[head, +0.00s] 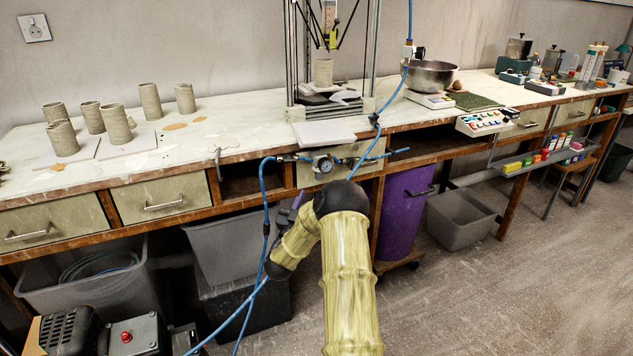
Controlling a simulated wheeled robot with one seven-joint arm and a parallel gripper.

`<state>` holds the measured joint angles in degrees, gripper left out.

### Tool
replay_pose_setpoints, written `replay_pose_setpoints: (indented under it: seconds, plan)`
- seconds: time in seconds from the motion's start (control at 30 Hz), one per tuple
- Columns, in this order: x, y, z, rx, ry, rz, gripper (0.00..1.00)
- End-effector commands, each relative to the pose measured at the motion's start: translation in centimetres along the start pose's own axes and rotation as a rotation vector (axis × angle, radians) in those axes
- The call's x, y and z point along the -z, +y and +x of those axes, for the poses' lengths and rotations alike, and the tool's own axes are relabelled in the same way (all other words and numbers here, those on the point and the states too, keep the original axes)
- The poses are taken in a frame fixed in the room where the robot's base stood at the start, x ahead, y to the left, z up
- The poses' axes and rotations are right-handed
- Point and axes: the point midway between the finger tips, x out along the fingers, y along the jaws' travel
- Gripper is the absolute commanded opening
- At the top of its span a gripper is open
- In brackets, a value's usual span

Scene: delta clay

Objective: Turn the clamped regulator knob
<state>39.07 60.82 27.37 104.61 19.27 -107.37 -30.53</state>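My arm rises from the bottom of the head view and bends at a black joint just below the regulator, then folds down to the left. A small dark purple shape (288,213) beside the arm may be part of my gripper; its fingers cannot be made out.
A blue hose (264,205) hangs left of my arm. A purple bin (402,210) stands under the bench to the right, and grey tubs (235,240) to the left. Clay cylinders (115,122) stand on the bench at left. A metal bowl (431,76) sits right of the frame.

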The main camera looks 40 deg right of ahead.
Motion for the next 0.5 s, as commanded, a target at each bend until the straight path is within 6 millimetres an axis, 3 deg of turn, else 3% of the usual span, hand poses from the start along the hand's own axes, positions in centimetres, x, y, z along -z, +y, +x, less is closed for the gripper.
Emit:
replay_pose_setpoints:
  seconds: [0.3, 0.5]
  plan:
    - [0.0, 0.1, 5.5, -0.002, 0.002, 0.001, 0.33]
    - [0.0, 0.1, 7.1, -0.001, 0.000, 0.000, 0.33]
